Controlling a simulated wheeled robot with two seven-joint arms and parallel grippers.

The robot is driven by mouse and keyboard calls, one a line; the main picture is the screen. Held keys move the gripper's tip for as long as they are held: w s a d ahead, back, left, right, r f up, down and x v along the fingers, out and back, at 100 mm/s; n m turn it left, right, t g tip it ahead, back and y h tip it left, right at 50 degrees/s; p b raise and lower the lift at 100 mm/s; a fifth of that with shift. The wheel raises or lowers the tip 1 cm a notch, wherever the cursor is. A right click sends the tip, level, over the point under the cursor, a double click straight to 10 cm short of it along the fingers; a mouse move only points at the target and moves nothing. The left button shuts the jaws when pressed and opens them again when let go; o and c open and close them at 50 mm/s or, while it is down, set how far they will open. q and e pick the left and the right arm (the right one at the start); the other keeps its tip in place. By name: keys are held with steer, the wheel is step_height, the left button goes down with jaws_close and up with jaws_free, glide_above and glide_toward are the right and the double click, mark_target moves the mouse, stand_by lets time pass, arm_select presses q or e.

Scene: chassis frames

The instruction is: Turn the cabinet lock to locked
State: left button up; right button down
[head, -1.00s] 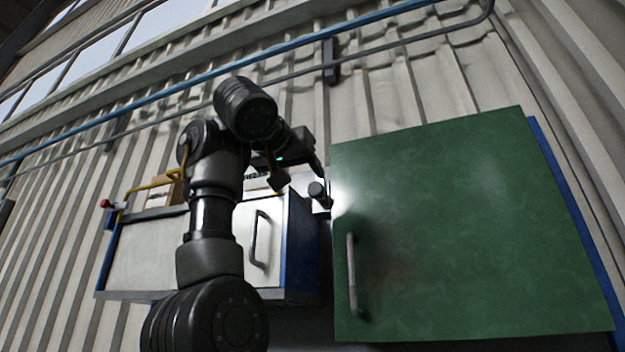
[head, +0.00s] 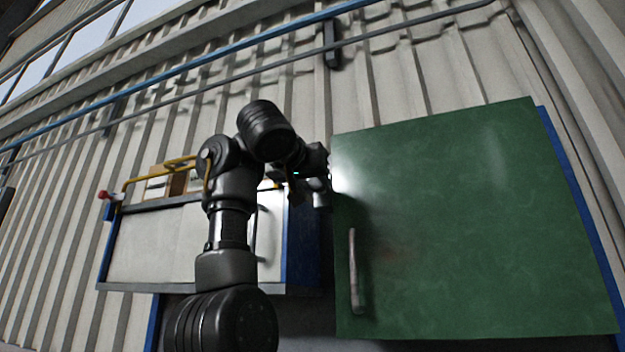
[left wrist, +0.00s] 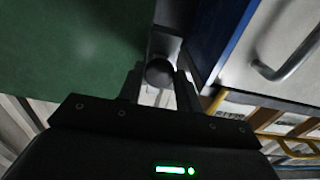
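The green cabinet door (head: 470,225) fills the right of the head view and has a vertical grey bar handle (head: 354,270). A dark round knob (left wrist: 159,72), which looks like the lock, sits beside the door's edge; in the head view it is mostly hidden behind my gripper. My left gripper (head: 312,178) is at the door's upper left edge. In the left wrist view its two fingers are apart, one on each side of the knob, with the knob at the fingertips. I cannot tell whether they touch it. The knob's turn position is unclear. My right gripper is out of view.
A blue and white cabinet (head: 160,245) with a bar handle stands left of the green door, close to my gripper; the handle also shows in the left wrist view (left wrist: 285,62). Yellow rails (head: 155,172) and boxes are on top of it. A corrugated wall stands behind.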

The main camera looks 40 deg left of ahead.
arm_select(q)
steer(key=shift+c, duration=1.3)
